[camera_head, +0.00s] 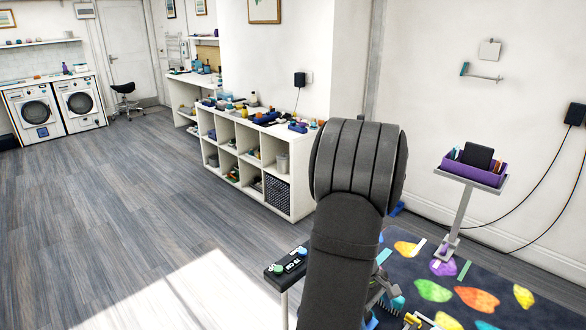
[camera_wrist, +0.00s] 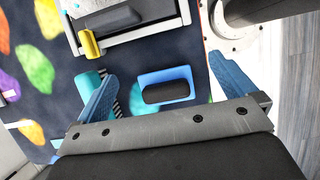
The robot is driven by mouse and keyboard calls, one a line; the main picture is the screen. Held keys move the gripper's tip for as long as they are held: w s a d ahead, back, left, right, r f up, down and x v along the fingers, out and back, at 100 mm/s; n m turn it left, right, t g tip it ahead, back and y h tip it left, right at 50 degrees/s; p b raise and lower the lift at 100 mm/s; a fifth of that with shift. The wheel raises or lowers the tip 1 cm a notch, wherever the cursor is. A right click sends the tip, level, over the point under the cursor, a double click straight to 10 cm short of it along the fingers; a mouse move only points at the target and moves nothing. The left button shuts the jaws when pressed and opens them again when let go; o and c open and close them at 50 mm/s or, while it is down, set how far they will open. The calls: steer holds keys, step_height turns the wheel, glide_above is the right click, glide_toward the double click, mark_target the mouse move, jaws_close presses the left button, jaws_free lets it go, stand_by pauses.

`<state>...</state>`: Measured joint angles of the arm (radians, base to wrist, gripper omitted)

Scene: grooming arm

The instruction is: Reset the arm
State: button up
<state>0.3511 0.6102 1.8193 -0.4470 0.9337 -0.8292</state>
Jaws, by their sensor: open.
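My arm (camera_head: 345,240) rises through the middle of the head view, its large dark grey joint at the top. My gripper (camera_wrist: 163,70) shows in the wrist view as two blue fingers spread wide apart, with nothing clamped between them. Below and between the fingers is a blue item with a black centre (camera_wrist: 167,92); I cannot tell its height relative to the fingertips. A teal object (camera_wrist: 88,79) lies close to the left finger, partly hidden by it. In the head view the gripper is largely hidden behind the arm.
A dark mat with coloured shapes (camera_head: 433,291) spreads at right. A purple bin (camera_head: 474,172) stands on a post by the wall. A white cubby shelf (camera_head: 297,172) is behind the arm. A yellow cylinder (camera_wrist: 91,44) sits by a grey frame. Floor at left (camera_head: 120,190) is clear.

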steer(key=s+d+r, duration=0.4)
steer(key=s+r, duration=0.1)
steer(key=s, duration=0.1)
steer(key=w+a+m+g+y, duration=0.15)
steer(key=w+a+m, duration=0.35)
steer(key=w+a, duration=0.65)
steer(key=w+a+m+y, duration=0.2)
steer(key=w+a+m, duration=0.2)
steer(key=w+a, duration=0.75)
steer(key=s+d+n+h, duration=0.1)
steer(key=s+d+n, duration=0.2)
steer(key=d, duration=1)
steer(key=s, duration=0.3)
steer(key=shift+s+d+f, duration=0.15)
steer(key=shift+f, duration=0.1)
steer(key=shift+t+h, duration=0.25)
steer(key=w+a+m+y, duration=0.1)
steer(key=w+a+m, duration=0.2)
steer(key=a, duration=1.2)
steer(key=shift+n, duration=0.6)
steer(key=shift+s+d+r, duration=0.1)
steer(key=shift+s+d, duration=0.2)
steer(key=shift+d, duration=0.5)
steer(key=shift+s+d+f, duration=0.1)
steer(key=shift+s+d, duration=0.15)
steer(key=shift+d, duration=0.5)
steer(key=shift+s+d+r, duration=0.1)
steer(key=shift+s+d, duration=0.2)
steer(key=shift+d, duration=0.5)
